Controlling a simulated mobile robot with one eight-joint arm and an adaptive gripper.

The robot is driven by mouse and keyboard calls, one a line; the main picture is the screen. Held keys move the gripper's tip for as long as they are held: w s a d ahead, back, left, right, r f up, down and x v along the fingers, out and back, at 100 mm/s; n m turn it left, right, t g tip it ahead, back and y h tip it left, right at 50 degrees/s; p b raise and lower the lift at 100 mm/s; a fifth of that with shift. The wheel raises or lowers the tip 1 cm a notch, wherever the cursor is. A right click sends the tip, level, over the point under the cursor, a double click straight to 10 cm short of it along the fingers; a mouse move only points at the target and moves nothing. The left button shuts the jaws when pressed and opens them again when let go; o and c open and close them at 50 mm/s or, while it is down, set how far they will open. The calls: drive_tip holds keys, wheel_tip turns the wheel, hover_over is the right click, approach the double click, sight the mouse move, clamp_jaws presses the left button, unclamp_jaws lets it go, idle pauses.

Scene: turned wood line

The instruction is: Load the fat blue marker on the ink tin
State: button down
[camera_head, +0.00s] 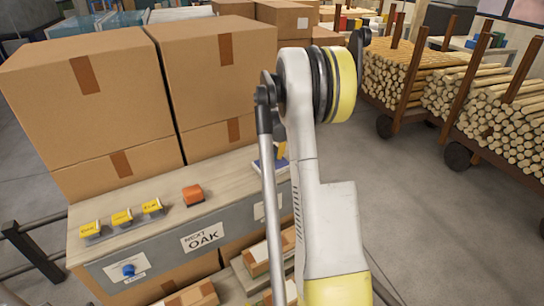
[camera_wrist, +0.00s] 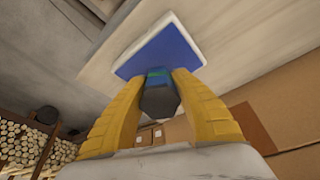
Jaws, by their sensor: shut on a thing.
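My gripper (camera_wrist: 158,88) has its two yellow fingers closed on a thick marker (camera_wrist: 158,101), dark grey with a blue-green band at its far end. Beyond the marker, in the wrist view, is the ink tin (camera_wrist: 178,50), a flat blue rectangle with a white rim. The marker's far end overlaps the blue face in this view; I cannot tell whether they touch. In the head view the ink tin (camera_head: 260,165) lies on the bench, partly hidden by my arm. A yellow fingertip shows beside it, and the marker is hidden there.
The bench (camera_head: 232,180) holds several yellow-labelled stamps (camera_head: 122,217) and an orange-red block (camera_head: 193,194) at the left. A sign reading "NEXT OAK" (camera_head: 203,237) and a blue knob (camera_head: 128,270) are on its front. Large cartons (camera_head: 85,100) stand behind. Log carts (camera_head: 480,100) stand right.

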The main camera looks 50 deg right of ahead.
drive_tip(key=shift+r+p, duration=1.5)
drive_tip(key=shift+r, duration=1.5)
drive_tip(key=shift+f, duration=0.1)
